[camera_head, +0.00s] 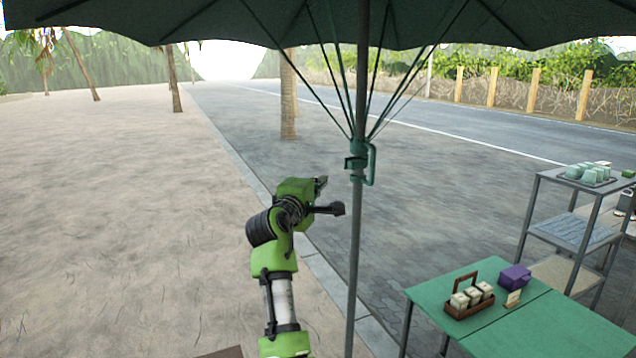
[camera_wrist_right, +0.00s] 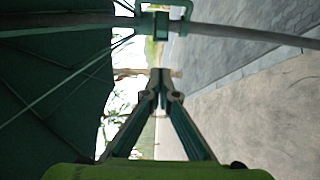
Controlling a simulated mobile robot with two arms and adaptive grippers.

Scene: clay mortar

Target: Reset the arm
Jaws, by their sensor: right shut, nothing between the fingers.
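My right gripper (camera_head: 321,184) is at the end of the green and black arm in the middle of the head view, raised in the air. It is just left of the umbrella pole (camera_head: 354,260) and its green crank housing (camera_head: 358,160). In the right wrist view its two fingers meet in the middle (camera_wrist_right: 161,84), shut, with nothing between them. The crank housing (camera_wrist_right: 157,22) and pole (camera_wrist_right: 245,33) show beyond the tips there, with a gap between in the picture. My left gripper is not in view.
The dark green umbrella canopy (camera_head: 200,18) hangs overhead. At lower right stands a green table (camera_head: 545,330) with a basket (camera_head: 470,306) and a purple box (camera_head: 514,277). A metal shelf (camera_head: 575,232) stands behind it. Paving left of the pole is clear.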

